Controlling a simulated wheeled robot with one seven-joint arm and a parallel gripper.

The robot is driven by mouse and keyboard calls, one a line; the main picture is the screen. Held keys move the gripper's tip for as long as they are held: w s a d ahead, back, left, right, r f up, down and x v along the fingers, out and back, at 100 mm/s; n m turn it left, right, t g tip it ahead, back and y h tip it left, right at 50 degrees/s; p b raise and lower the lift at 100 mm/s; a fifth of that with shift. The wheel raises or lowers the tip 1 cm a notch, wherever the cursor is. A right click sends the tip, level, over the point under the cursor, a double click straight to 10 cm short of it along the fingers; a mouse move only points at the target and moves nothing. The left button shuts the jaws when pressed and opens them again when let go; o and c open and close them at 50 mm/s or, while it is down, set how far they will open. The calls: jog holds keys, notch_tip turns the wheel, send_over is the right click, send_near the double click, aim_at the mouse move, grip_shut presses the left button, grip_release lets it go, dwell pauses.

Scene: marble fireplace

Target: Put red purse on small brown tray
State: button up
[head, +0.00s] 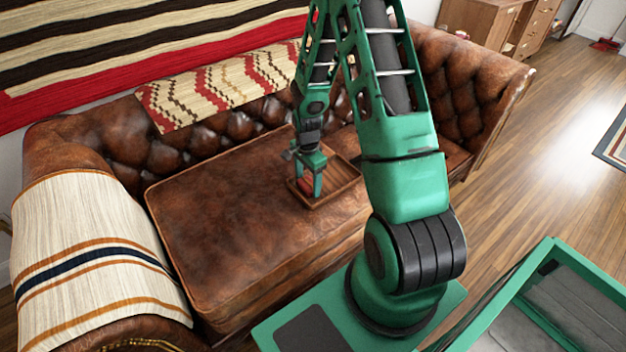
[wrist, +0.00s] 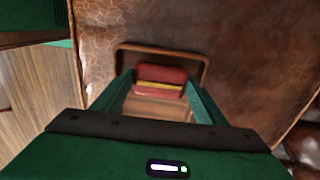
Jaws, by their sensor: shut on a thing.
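The small brown tray (head: 341,177) is a wooden tray with a raised rim, lying on the seat of the brown leather sofa. It also shows in the wrist view (wrist: 203,72). My gripper (head: 308,189) is low over the left part of the tray, pointing down. It is shut on the red purse (wrist: 160,76), which has a yellow band and sits between my fingers, within the tray's outline in the wrist view. In the head view the purse (head: 305,184) is mostly hidden by my fingers. I cannot tell whether it touches the tray floor.
The sofa seat (head: 225,200) is bare left of the tray. The tufted backrest (head: 235,125) rises behind, with a zigzag-patterned cloth (head: 215,90) over it. A striped cream blanket (head: 85,260) covers the left armrest. Open wooden floor (head: 530,150) lies to the right.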

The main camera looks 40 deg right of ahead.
jog(key=shift+f, duration=0.4)
jog(key=o, duration=1.1)
jog(key=shift+r, duration=0.1)
